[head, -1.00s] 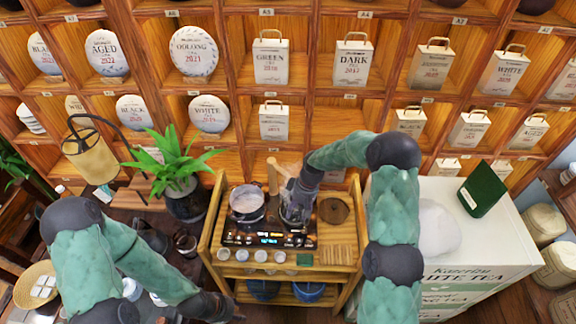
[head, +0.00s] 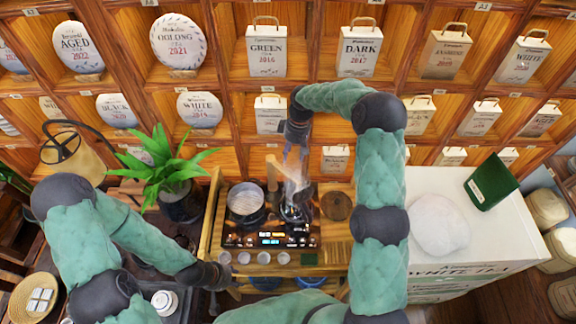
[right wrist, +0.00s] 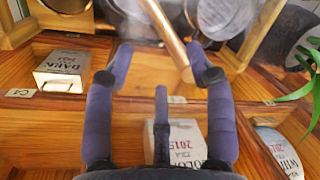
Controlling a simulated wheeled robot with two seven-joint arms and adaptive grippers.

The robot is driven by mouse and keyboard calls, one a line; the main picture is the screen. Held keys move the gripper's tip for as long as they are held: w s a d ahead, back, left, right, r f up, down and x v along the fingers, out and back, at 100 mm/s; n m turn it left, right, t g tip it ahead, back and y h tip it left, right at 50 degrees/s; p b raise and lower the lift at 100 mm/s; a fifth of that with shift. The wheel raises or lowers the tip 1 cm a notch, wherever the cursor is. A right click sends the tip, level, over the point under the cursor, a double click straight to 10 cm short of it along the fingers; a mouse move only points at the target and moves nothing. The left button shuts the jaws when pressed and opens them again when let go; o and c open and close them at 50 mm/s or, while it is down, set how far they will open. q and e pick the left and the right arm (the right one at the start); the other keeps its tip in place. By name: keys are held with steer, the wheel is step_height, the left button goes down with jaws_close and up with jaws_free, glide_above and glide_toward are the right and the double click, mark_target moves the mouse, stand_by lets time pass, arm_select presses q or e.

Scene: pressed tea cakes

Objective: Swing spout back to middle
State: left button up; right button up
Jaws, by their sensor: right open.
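The wooden spout (head: 273,173) stands at the back of the tea cart, just left of my right gripper (head: 293,172). In the right wrist view the spout (right wrist: 168,38) is a tan rod slanting in from the top, its end appearing between the spread fingers of my right gripper (right wrist: 160,66). That gripper is open; I cannot tell whether a finger touches the rod. Below it in the head view, a glass vessel (head: 294,209) stands on the right of the black cooktop (head: 240,240), partly hidden. My left gripper (head: 212,275) is low beside the cart's left; its fingers are unclear.
A pot (head: 246,200) sits on the cooktop's left, with several small cups (head: 264,258) in front. A potted plant (head: 178,190) stands left of the cart, a white cabinet (head: 450,225) right. Shelves of tea packages rise close behind.

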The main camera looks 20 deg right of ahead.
steer(key=f, duration=0.2)
steer(key=a+f+p, duration=0.1)
steer(key=f, duration=0.2)
steer(key=s+f, duration=0.1)
steer(key=f, duration=0.2)
steer(key=shift+a+f, duration=0.15)
steer(key=shift+a, duration=0.1)
steer(key=shift+w+f, duration=0.1)
jaws_close()
